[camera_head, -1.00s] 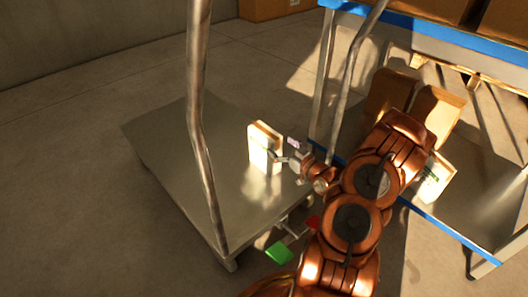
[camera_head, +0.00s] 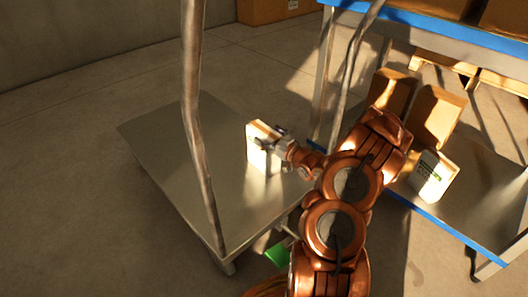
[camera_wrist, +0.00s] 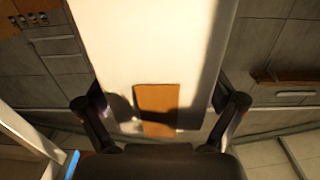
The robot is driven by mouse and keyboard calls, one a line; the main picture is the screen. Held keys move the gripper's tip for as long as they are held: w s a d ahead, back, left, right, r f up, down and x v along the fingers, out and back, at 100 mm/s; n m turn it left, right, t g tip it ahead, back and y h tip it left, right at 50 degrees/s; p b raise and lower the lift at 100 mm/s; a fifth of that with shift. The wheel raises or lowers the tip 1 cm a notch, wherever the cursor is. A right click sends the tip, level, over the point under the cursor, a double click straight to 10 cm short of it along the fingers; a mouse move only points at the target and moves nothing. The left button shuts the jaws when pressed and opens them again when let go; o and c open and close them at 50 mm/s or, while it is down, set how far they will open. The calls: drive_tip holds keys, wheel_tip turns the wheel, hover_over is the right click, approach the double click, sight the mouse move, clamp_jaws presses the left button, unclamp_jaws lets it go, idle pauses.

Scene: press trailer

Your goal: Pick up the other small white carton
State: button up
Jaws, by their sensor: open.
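One small white carton (camera_head: 261,150) with a tan edge stands upright on the flat metal trolley deck (camera_head: 170,140). My gripper (camera_head: 277,143) is at its right side. In the wrist view the white carton (camera_wrist: 150,50), with a brown patch on its face, fills the space between the spread fingers of my gripper (camera_wrist: 160,115). The fingers are open, one on each side; whether either touches the carton is unclear.
Brown cartons (camera_head: 436,114) stand behind the white one on the rack shelf (camera_head: 478,213). The trolley's upright metal handle (camera_head: 194,110) rises at its near side, and another bent pole (camera_head: 350,80) stands near the rack. The deck left of the carton is clear.

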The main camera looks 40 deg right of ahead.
drive_tip(key=c, duration=1.8)
